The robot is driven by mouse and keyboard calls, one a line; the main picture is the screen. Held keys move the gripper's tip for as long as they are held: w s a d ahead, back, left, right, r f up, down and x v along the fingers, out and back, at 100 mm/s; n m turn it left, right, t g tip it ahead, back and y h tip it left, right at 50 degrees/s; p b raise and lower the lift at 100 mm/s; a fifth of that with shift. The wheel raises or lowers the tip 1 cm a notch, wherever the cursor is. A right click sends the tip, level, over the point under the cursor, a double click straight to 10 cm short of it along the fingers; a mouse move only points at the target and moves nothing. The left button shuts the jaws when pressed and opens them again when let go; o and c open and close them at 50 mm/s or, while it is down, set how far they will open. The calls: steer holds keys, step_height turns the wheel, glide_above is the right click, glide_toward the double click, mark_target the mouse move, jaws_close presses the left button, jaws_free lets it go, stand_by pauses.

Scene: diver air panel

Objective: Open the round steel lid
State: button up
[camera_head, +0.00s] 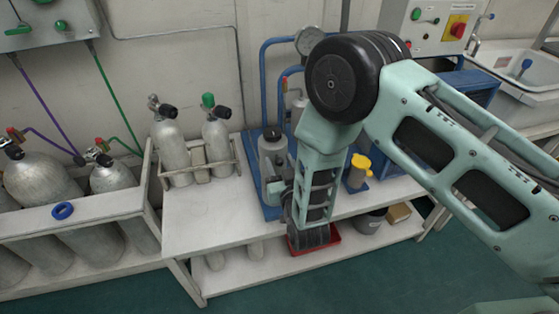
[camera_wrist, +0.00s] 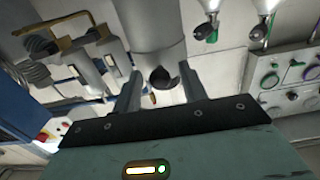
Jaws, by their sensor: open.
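I cannot make out a separate round steel lid for certain. In the head view a grey steel cylinder (camera_head: 272,150) with a dark knob on top stands on the bench, just left of my forearm. In the wrist view, which looks upside down, a large grey cylinder (camera_wrist: 150,32) with a dark round knob (camera_wrist: 163,77) at its end lies just beyond my gripper (camera_wrist: 161,90). The two fingers are apart, one on each side of the knob in the picture, with no visible contact. In the head view my arm hides much of the fingers.
A blue tray (camera_head: 250,185) lies under the cylinder. A yellow-topped container (camera_head: 359,170) stands to the right of my arm. Two gas bottles (camera_head: 171,145) stand in a rack to the left. A red tray (camera_head: 325,243) is on the lower shelf. The bench front left is clear.

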steer(key=shift+w+a, duration=0.15)
steer(key=shift+w, duration=0.25)
steer(key=shift+c, duration=0.2)
